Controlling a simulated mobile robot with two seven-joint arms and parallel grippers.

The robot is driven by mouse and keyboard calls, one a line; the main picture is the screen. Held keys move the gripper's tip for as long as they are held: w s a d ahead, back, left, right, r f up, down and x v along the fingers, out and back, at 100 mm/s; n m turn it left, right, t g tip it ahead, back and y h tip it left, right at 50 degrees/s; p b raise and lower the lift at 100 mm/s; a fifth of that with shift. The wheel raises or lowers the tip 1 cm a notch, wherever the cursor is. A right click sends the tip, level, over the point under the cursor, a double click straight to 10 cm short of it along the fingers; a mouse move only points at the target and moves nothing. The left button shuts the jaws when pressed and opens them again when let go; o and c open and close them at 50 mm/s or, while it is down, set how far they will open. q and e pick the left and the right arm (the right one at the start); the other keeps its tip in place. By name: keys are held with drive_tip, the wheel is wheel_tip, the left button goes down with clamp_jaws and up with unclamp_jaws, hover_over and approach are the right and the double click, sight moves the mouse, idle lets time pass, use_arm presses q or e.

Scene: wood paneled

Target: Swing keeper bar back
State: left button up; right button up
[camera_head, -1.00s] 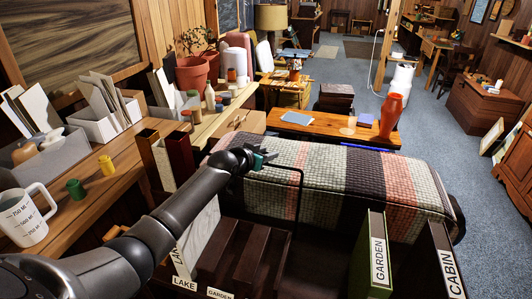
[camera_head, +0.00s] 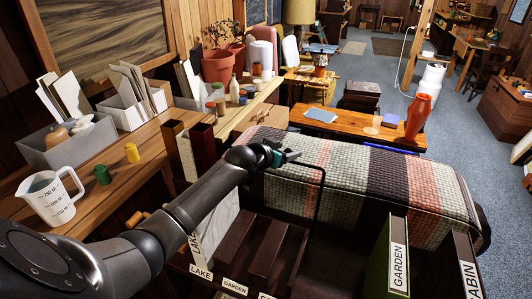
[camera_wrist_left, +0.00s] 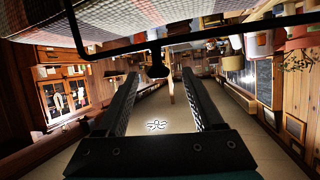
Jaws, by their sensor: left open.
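The keeper bar (camera_head: 321,195) is a thin black bent rod. In the head view it rises from the dark case of labelled slots and bends left at the top, in front of the striped blanket. It crosses the top of the left wrist view (camera_wrist_left: 225,37), with a dark knob (camera_wrist_left: 158,68) hanging below it. My left gripper (camera_head: 291,157) is open and empty, just above the rod's upper left end. In the left wrist view its fingers (camera_wrist_left: 160,95) are spread, with the knob showing between and beyond their tips. Contact cannot be told. My right gripper is not in view.
The dark slotted case (camera_head: 285,280) holds a green GARDEN binder (camera_head: 391,255) and other labelled pieces. The striped blanket (camera_head: 350,180) lies behind it.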

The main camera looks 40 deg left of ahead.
use_arm(q)
drive_tip(key=p+v, duration=0.1)
drive_tip(key=v, duration=1.2)
idle(0.4)
drive_tip(key=s+d+f+m+g, duration=0.1)
drive_tip(key=s+d+f+g, duration=0.3)
drive_tip(key=s+d+f, duration=0.55)
drive_tip(key=s+d+f+g, duration=0.2)
drive_tip(key=s+d+g, duration=0.15)
drive_tip(key=s, duration=0.45)
drive_tip(key=s+d+f+g, duration=0.25)
drive_tip(key=s+d, duration=0.25)
drive_tip(key=s, duration=0.3)
drive_tip(key=s+f+g+b, duration=0.1)
drive_tip(key=s+f+b, duration=0.15)
drive_tip(key=f, duration=1.25)
drive_tip(key=s+f+b, duration=0.1)
drive_tip(key=f+b, duration=0.2)
drive_tip(key=f, duration=1.1)
drive_tip(key=s+a+f+b, duration=0.1)
drive_tip(key=s+f+b, duration=0.1)
drive_tip(key=s+f, duration=0.5)
drive_tip(key=s+a+f+g+b, duration=0.1)
drive_tip(key=s+f+b, duration=0.2)
drive_tip(key=s+f, duration=0.5)
wheel_tip(320, 180, down, 3)
drive_tip(key=shift+a+f+m, duration=0.2)
drive_tip(key=shift+a+m, duration=0.15)
drive_tip(key=shift+m, duration=0.05)
